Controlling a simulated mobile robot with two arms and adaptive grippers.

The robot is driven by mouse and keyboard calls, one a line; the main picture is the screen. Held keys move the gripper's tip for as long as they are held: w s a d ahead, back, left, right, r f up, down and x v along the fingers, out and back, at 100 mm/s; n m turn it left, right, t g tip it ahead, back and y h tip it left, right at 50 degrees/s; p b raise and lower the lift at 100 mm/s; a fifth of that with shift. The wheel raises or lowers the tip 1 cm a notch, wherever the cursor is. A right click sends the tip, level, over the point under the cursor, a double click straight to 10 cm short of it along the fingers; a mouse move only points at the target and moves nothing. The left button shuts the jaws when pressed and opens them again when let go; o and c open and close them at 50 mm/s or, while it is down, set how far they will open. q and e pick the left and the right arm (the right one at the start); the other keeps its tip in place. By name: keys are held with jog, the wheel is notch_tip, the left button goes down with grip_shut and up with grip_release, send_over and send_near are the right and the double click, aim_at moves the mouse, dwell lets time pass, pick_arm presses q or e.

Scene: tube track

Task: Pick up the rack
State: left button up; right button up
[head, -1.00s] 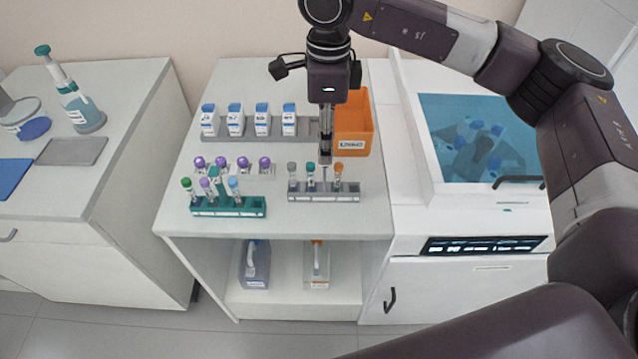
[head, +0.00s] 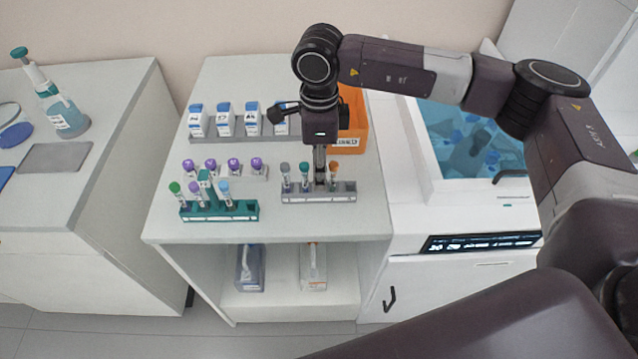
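A teal rack (head: 232,211) with an upright teal handle stands near the front left of the middle counter. It holds a few tubes with green, purple and light blue caps. A grey rack (head: 340,193) stands to its right with grey-, teal- and orange-capped tubes. My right gripper (head: 320,183) points straight down at the grey rack, between the teal-capped and orange-capped tubes. Its narrow fingers partly hide that slot, and I cannot tell whether they hold anything. My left gripper is not in view.
A row of purple-capped tubes (head: 233,165) sits behind the teal rack. White boxes (head: 224,118) with blue tops and an orange bin (head: 352,144) are farther back. A water bath (head: 460,130) is to the right. The counter's front strip is clear.

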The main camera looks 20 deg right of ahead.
jog(key=shift+f, duration=0.75)
grip_shut()
jog(key=shift+r, duration=0.15)
